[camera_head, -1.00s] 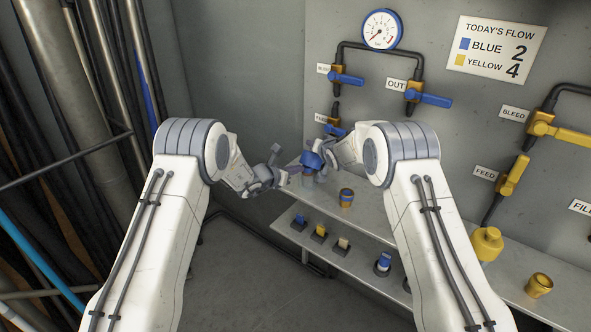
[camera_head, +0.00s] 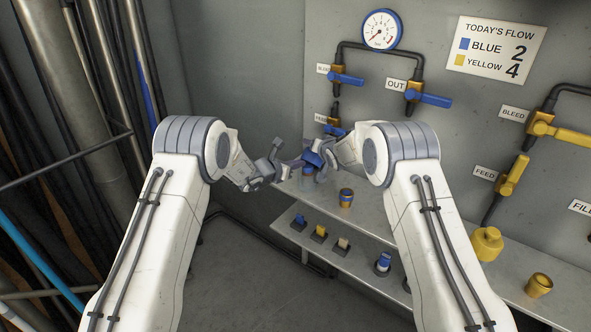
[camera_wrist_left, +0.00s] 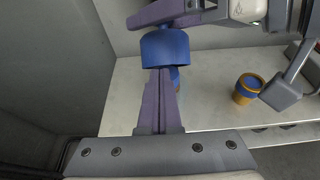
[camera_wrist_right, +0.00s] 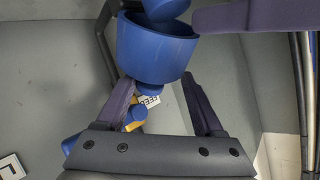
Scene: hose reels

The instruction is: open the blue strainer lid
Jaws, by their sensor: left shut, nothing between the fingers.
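The blue strainer lid (camera_head: 313,158) shows partly hidden between my two grippers in the head view. In the left wrist view it is a large blue cap (camera_wrist_left: 165,48) above a narrower body, mostly hidden. My left gripper (camera_wrist_left: 160,72) is shut and empty, its tips right at the cap's lower edge; contact is unclear. It points right toward the lid in the head view (camera_head: 300,161). My right gripper (camera_wrist_right: 158,78) has its fingers apart around the narrow end of the cap (camera_wrist_right: 155,50); whether they press on it is unclear.
A blue-and-brass fitting (camera_head: 346,197) stands on the upper shelf, close to the strainer. Several small fittings sit on the lower shelf (camera_head: 345,263). Blue valve handles (camera_head: 428,98) and pipes are on the wall behind. A yellow container (camera_head: 487,243) stands to the right.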

